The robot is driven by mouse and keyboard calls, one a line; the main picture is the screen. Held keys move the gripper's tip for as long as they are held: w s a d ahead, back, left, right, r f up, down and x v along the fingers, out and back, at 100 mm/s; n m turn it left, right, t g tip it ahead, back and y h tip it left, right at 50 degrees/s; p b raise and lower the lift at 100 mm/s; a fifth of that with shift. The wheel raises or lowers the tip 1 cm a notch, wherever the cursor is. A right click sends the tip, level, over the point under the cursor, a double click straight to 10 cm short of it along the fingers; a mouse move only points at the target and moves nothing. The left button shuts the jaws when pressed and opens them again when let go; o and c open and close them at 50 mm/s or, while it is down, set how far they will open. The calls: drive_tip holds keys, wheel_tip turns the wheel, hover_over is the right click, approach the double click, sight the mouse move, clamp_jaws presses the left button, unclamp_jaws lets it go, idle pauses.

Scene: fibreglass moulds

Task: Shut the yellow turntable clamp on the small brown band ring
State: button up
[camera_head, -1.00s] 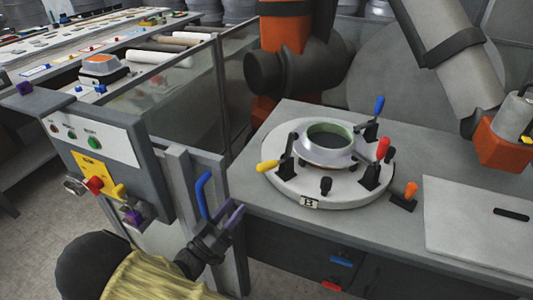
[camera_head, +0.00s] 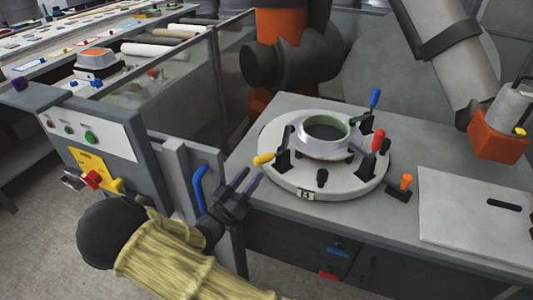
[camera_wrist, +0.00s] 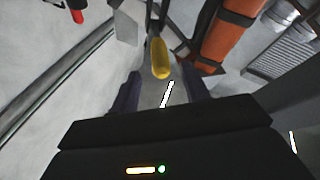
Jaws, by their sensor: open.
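The yellow clamp handle (camera_head: 264,159) sticks out at the left edge of the round pale turntable (camera_head: 345,190). It slants outward from a black clamp bracket. In the wrist view the yellow handle (camera_wrist: 160,58) points toward me. A pale grey flanged ring with a greenish inner rim (camera_head: 325,122) sits at the turntable's centre; I see no clearly brown band. My gripper (camera_head: 248,180) is open and empty, just left of the handle and short of it. In the wrist view the handle's end appears between my gripper's fingers (camera_wrist: 160,82); the depth gap is unclear.
An orange-topped lever (camera_head: 405,182) and a flat white panel (camera_head: 478,208) lie right. A blue bent handle (camera_head: 199,187) is close by my gripper.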

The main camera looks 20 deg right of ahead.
sight(267, 154)
drive_tip(key=x, duration=0.8)
drive_tip(key=shift+w+d+p, duration=0.2)
drive_tip(key=shift+p, duration=0.1)
clamp_jaws()
